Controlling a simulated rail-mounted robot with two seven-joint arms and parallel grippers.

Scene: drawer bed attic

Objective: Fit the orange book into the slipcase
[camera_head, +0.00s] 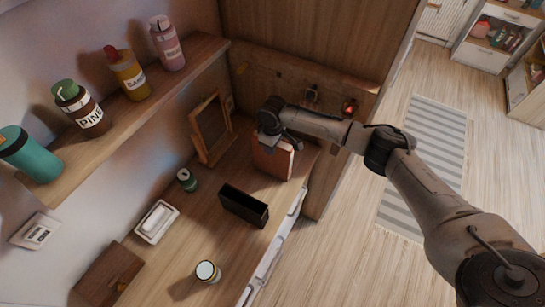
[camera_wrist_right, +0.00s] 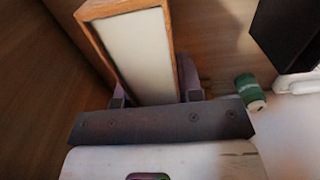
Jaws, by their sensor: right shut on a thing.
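The orange book (camera_head: 271,160) stands upright near the far right end of the wooden counter. My right gripper (camera_head: 280,140) is shut on its upper part from above. In the right wrist view the orange-edged book (camera_wrist_right: 130,45) with its cream pages lies between the fingers of my right gripper (camera_wrist_right: 152,93). The black slipcase (camera_head: 244,206) stands on the counter, nearer the camera than the book and apart from it, with its opening facing up. A dark box shape, likely the slipcase (camera_wrist_right: 284,32), shows at the upper right of the wrist view. My left gripper is not in view.
A green can (camera_head: 187,180), a white dish (camera_head: 157,222), a white-lidded jar (camera_head: 207,271) and a wooden box (camera_head: 108,274) stand on the counter (camera_head: 185,238). A wooden frame (camera_head: 212,128) leans behind. A shelf (camera_head: 135,112) with several bottles hangs above.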

